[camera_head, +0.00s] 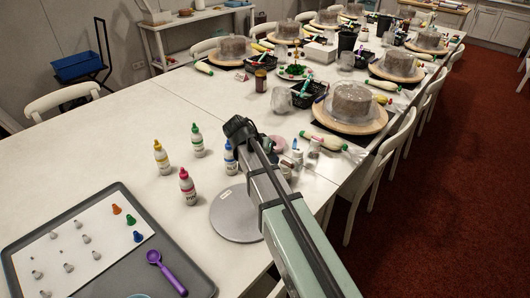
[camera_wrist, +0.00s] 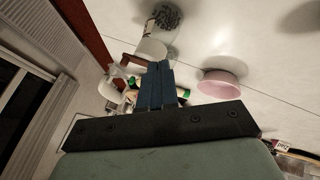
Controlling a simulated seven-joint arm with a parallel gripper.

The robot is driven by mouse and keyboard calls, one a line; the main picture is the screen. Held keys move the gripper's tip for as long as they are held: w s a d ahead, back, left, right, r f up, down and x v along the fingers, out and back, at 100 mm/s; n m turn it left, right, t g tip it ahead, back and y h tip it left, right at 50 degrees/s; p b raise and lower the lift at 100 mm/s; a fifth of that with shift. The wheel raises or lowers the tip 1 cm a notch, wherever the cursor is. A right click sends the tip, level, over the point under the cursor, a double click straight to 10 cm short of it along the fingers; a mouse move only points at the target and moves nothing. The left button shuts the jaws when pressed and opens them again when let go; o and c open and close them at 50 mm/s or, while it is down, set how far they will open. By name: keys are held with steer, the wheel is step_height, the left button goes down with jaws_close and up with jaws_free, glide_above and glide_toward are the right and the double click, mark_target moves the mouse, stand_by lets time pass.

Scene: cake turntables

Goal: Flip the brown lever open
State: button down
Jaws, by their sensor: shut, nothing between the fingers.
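In the wrist view the two dark blue fingers of my gripper (camera_wrist: 157,68) are together, with nothing between them. A small brown bar (camera_wrist: 131,61) shows just left of the fingertips, beside a white rounded object (camera_wrist: 151,48). It may be the brown lever; I cannot tell its position or whether it touches the fingers. In the head view my gripper (camera_head: 238,128) is a dark shape over the near table, at the far end of my arm. No brown lever can be made out there, and my arm hides part of the table.
A grey round plate (camera_head: 226,214) lies beside my arm. Several colored-cap bottles (camera_head: 187,187) stand left of it. A grey tray (camera_head: 124,277) with a purple scoop (camera_head: 165,271) is at lower left. A pink bowl (camera_wrist: 221,84) shows right of the fingers. Turntables with cakes line the table behind.

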mark_target(289, 165)
steer(key=shift+s+d, duration=0.25)
steer(key=shift+d, duration=0.35)
steer(key=shift+s+d, duration=0.2)
steer(key=shift+d, duration=0.35)
steer(key=shift+s+d, duration=0.2)
steer(key=shift+d, duration=0.6)
